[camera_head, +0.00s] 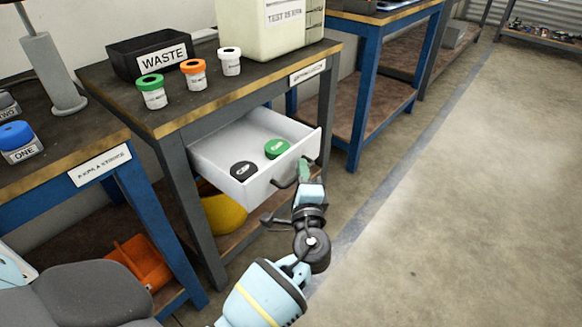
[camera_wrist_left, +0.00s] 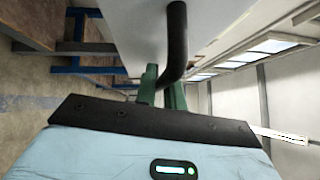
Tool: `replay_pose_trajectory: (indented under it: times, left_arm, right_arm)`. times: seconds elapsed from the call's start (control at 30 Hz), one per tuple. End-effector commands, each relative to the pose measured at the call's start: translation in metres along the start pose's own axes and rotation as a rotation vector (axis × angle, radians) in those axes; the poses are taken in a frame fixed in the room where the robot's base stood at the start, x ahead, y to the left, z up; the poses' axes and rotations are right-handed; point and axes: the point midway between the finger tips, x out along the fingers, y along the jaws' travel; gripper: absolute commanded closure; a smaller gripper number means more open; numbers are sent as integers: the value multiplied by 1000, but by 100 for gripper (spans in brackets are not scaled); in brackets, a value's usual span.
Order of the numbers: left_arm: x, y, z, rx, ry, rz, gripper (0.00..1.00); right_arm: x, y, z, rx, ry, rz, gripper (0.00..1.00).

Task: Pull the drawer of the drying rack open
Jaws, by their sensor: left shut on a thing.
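The white drawer (camera_head: 262,190) stands pulled out from under the grey workbench, with its inside showing. A black round lid (camera_head: 243,171) and a green round lid (camera_head: 277,148) lie in it. The drawer's dark bar handle (camera_head: 283,184) is on its front; it also shows in the left wrist view (camera_wrist_left: 177,40). My left gripper (camera_head: 304,172) is at the right part of the handle, its green fingers shut on it. In the left wrist view the fingers (camera_wrist_left: 161,88) stand at both sides of the bar. My right gripper is not in view.
On the bench top (camera_head: 200,110) stand a black WASTE bin (camera_head: 150,52), several small jars with coloured lids and a large pale container (camera_head: 268,25). A yellow object (camera_head: 222,215) sits below the drawer. The floor (camera_head: 460,210) to the right is clear.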

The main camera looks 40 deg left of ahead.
Motion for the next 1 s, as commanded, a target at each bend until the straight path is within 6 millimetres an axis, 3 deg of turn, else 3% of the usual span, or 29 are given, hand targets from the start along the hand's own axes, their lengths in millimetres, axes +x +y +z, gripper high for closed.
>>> replay_pose_trajectory:
  times: [0.57,0.6,0.73,1.0]
  left_arm:
    - [-10,-2,-9,0,0,1,100]
    - [-10,-2,-9,0,0,1,87]
    - [-10,-2,-9,0,0,1,70]
    - [-10,-2,-9,0,0,1,68]
  right_arm:
    - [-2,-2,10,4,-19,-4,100]
    - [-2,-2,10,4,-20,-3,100]
    - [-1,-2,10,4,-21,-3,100]
    - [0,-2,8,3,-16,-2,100]
